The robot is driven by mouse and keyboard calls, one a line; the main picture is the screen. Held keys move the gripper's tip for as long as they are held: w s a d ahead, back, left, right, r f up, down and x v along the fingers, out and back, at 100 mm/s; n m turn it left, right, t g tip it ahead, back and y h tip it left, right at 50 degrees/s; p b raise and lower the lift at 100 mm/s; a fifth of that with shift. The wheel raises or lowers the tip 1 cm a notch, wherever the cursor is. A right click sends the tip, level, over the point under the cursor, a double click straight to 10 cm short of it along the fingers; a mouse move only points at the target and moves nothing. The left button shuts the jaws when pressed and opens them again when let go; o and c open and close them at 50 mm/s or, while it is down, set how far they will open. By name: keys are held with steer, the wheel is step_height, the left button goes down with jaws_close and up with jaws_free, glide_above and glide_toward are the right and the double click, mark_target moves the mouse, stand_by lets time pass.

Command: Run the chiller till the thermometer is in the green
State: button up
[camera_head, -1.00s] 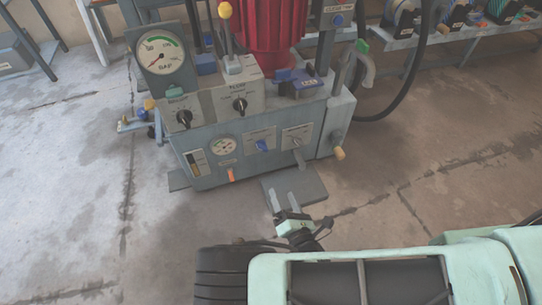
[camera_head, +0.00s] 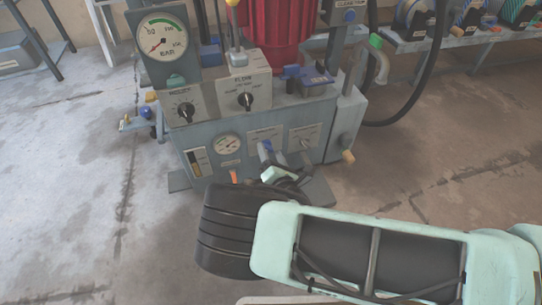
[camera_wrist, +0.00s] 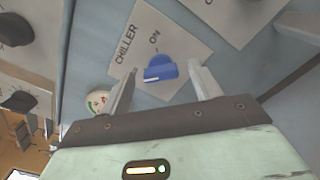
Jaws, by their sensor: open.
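The blue chiller knob (camera_wrist: 160,68) sits on a pale plate (camera_wrist: 185,35) lettered CHILLER and ON. Its white mark shows at its lower left in the wrist view, off the ON tick. My gripper (camera_wrist: 163,75) is open, one finger on each side of the knob; I cannot tell if either touches it. In the head view my gripper (camera_head: 268,154) reaches the knob's plate (camera_head: 264,134) on the machine's lower front. A small round dial (camera_head: 227,145), likely the thermometer, is just left of it; its needle is too small to read. In the wrist view my left finger partly covers this dial (camera_wrist: 97,101).
A big BAR gauge (camera_head: 163,46) stands above, with two black knobs on the boxes below, one marked FLOW (camera_head: 246,99). Another plate with a lever (camera_head: 306,144) is close right of the chiller.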

steer(key=shift+w, duration=0.35)
steer(key=c, duration=1)
